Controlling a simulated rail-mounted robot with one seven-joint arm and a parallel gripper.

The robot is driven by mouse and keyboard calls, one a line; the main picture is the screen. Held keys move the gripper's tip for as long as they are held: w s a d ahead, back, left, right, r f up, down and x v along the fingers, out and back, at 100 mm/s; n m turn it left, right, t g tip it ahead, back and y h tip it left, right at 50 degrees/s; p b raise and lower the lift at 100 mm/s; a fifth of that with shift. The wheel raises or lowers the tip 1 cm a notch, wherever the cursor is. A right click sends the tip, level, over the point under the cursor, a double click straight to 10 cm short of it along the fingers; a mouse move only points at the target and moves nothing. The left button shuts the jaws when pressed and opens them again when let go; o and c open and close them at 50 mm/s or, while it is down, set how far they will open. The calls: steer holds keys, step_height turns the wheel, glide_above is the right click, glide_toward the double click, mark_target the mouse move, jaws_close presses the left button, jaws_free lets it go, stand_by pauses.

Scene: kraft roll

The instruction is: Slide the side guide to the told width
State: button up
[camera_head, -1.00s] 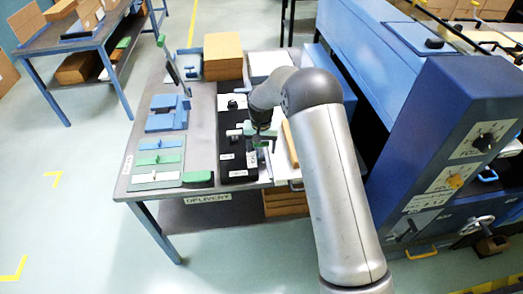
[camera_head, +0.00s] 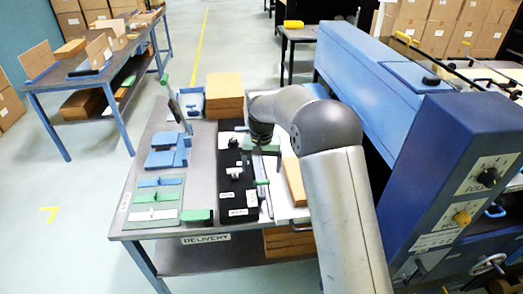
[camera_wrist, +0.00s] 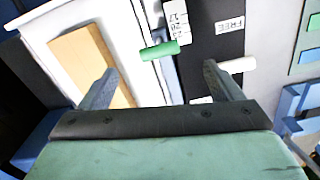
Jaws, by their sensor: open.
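The side guide appears as a thin metal rail (camera_head: 266,200) along the right edge of a black plate (camera_head: 224,186). A green handle (camera_head: 262,182) sits by that edge; it also shows in the wrist view (camera_wrist: 160,50), beside a white number scale (camera_wrist: 176,20). A white handle (camera_wrist: 237,65) lies on the black plate near a "FREE" label (camera_wrist: 230,26). My gripper (camera_wrist: 160,82) is open and empty. Its fingers are apart, with the green handle ahead of the gap and the white handle by the right finger. Contact with either cannot be told.
A cardboard-coloured block (camera_head: 295,182) lies on the white surface to the right. Blue parts (camera_head: 166,150) and a green block (camera_head: 197,216) are on the table at left. A brown stack (camera_head: 224,95) stands at the back. A large blue machine (camera_head: 400,90) borders the right side.

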step_height(320, 180, up, 8)
steer(key=shift+b, duration=0.35)
steer(key=s+d+r, duration=0.2)
steer(key=s+d, duration=0.4)
steer(key=s, duration=0.2)
steer(key=s+d+r, duration=0.3)
steer(key=s+d, duration=0.3)
steer(key=s, duration=0.3)
steer(key=s+d+f, duration=0.2)
steer(key=s, duration=0.8)
steer(key=s+d+f, duration=0.3)
steer(key=s, duration=0.6)
steer(key=shift+s+d+f+t, duration=0.3)
steer(key=shift+s, duration=0.05)
